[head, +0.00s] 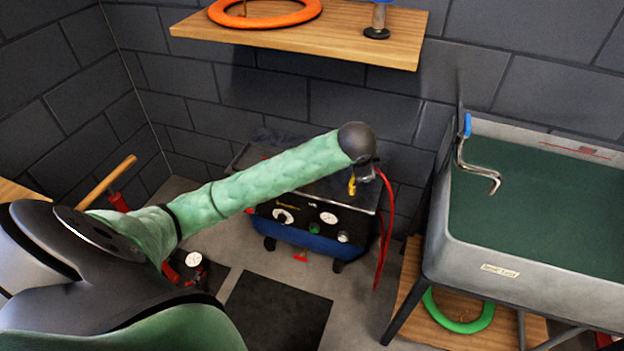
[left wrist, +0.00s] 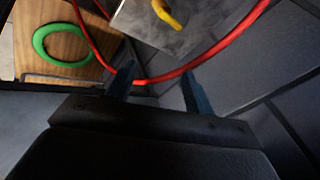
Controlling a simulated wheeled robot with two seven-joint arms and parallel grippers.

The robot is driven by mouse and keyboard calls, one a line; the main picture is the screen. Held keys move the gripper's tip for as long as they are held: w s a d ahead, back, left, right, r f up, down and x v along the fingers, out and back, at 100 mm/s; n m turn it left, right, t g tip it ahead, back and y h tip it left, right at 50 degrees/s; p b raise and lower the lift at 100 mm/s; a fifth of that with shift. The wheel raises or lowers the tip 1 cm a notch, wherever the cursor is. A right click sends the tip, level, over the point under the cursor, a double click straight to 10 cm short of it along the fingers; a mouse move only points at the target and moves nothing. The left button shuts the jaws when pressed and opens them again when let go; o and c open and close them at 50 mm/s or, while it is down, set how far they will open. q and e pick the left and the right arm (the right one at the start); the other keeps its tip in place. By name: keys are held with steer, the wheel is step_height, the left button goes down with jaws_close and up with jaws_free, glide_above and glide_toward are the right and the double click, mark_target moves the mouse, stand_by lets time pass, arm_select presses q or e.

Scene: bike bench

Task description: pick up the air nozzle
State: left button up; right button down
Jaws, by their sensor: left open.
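A yellow curved piece (head: 352,185) shows at the compressor's right end, just below my left gripper (head: 366,174). In the left wrist view the yellow piece (left wrist: 168,14) stands over a grey metal top. I cannot tell whether it is the air nozzle; no other nozzle shows clearly. A red hose (head: 388,215) hangs at the compressor's right side. In the left wrist view the red hose (left wrist: 215,50) runs across beyond the tips of my left gripper (left wrist: 158,86). The two dark fingers are apart, and nothing is clearly held between them. My right gripper is out of view.
The compressor (head: 310,228) with gauges stands against the brick wall. A wooden shelf (head: 300,38) with an orange ring is above. A grey sink (head: 450,240) stands at right, over a low wooden shelf with a green ring (head: 460,324). Red-handled tools are at left.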

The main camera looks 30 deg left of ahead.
arm_select(q)
steer(key=w+a+f+m+g+b, duration=0.1)
steer(key=a+f+m+g, duration=0.1)
steer(key=a, duration=0.4)
steer(key=w+a+f+m+g+b, duration=0.1)
steer(key=a+f+m+g, duration=0.1)
steer(key=a, duration=0.4)
steer(key=w+a+f+m+g+b, duration=0.1)
steer(key=a+f+m, duration=0.1)
steer(key=a, duration=0.4)
steer(key=shift+w+a+f+g, duration=0.1)
steer(key=shift+w+a+g, duration=0.15)
steer(key=shift+g, duration=0.15)
steer(key=shift+s+f+m+g, duration=0.25)
steer(key=shift+m+g, duration=0.05)
steer(key=shift+m, duration=0.2)
steer(key=shift+s+d+f+m+h, duration=0.1)
steer(key=shift+s+f+m+h, duration=0.15)
steer(key=shift+m, duration=0.35)
steer(key=shift+f, duration=3.9)
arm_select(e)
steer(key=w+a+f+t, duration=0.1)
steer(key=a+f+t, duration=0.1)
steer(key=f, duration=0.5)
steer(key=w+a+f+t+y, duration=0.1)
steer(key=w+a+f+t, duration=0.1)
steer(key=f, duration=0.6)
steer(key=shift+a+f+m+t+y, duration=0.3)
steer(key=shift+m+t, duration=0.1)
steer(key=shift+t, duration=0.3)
